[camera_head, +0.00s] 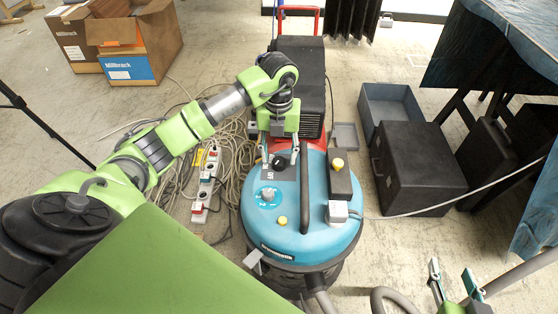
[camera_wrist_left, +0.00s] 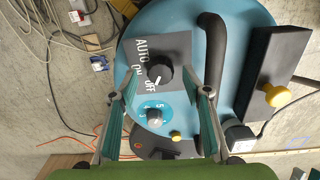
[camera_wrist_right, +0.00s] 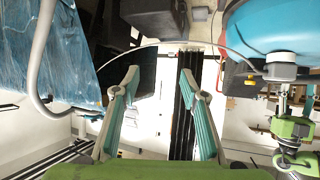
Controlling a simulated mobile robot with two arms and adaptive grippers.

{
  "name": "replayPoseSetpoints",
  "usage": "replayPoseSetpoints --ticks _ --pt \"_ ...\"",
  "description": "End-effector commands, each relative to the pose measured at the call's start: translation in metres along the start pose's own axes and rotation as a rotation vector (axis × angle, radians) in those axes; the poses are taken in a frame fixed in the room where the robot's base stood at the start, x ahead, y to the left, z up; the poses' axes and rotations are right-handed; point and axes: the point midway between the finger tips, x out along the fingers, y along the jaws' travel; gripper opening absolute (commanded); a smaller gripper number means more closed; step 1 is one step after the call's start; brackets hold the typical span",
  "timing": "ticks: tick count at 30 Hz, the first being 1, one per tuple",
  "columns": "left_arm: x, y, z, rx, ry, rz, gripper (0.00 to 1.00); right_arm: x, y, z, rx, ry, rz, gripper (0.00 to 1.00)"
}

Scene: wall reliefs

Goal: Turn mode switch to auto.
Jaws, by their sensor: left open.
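The mode switch is a black round knob (camera_wrist_left: 159,74) on a dark plate on top of the blue vacuum (camera_head: 318,232). The words AUTO, ON and OFF are printed around it in white. I cannot tell for certain which word the knob points at. My left gripper (camera_head: 280,163) is open above the switch, which also shows in the head view (camera_head: 278,164). In the left wrist view its fingers (camera_wrist_left: 165,93) are spread, with the knob between and slightly beyond them. My right gripper (camera_head: 452,270) is open and empty, low at the right of the head view, away from the switch.
A black curved handle (camera_head: 304,195) and a dark block with a yellow knob (camera_head: 338,164) stand right of the switch. A smaller dial (camera_head: 267,195) lies nearer. A power strip (camera_head: 206,180) and loose cables lie left; a black case (camera_head: 418,172) stands right.

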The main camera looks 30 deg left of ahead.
Motion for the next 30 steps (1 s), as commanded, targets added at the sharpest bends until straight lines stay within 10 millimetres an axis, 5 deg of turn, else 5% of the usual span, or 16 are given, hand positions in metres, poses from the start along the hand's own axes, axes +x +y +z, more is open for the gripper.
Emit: replayPoseSetpoints --ticks 7,17,22,30 --pt "0.020 -0.001 0.000 0.000 0.000 -0.002 0.44 0.003 -0.004 -0.028 0.000 0.126 -0.008 0.40" --pt "0.022 0.000 0.000 0.000 0.000 -0.001 0.44 0.003 -0.004 -0.034 0.000 0.147 -0.009 0.40" --pt "0.022 0.000 0.000 0.000 0.000 -0.001 0.08 0.003 -0.004 -0.034 0.000 0.146 -0.009 0.40" --pt "0.022 0.000 0.000 0.009 0.000 0.000 0.06 0.003 -0.004 -0.033 0.000 0.142 -0.009 0.40"
